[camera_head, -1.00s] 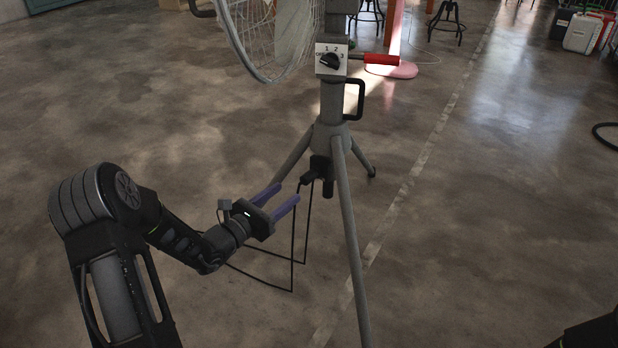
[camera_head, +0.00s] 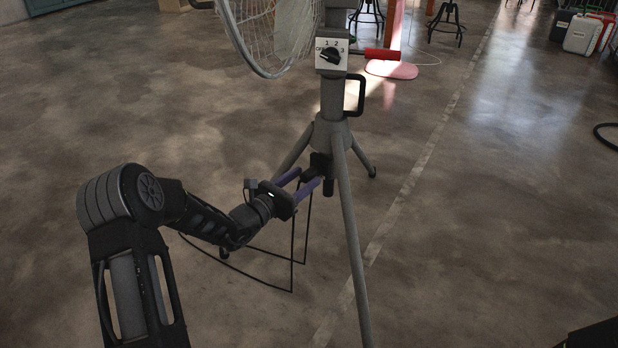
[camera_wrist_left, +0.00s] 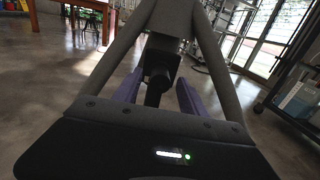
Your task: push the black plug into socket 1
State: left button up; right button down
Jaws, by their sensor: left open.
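The black plug (camera_head: 309,173) is at the black socket block (camera_head: 321,165) on the fan's tripod, with its cable hanging below. In the left wrist view the plug (camera_wrist_left: 154,92) is end-on, between my finger pads and in front of the block (camera_wrist_left: 163,58). I cannot tell how far it is in, and no socket number is legible. My left gripper (camera_head: 307,179) is open, its two purple fingers on either side of the plug; it also shows in the left wrist view (camera_wrist_left: 157,88). My right gripper is out of view.
The grey tripod (camera_head: 348,235) spreads its legs around the block. Thin black cable (camera_head: 255,279) loops near the floor.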

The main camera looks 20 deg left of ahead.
pick_arm(q)
jog(key=shift+x, duration=1.15)
jog(key=shift+c, duration=0.6)
grip_shut()
dwell(0.4)
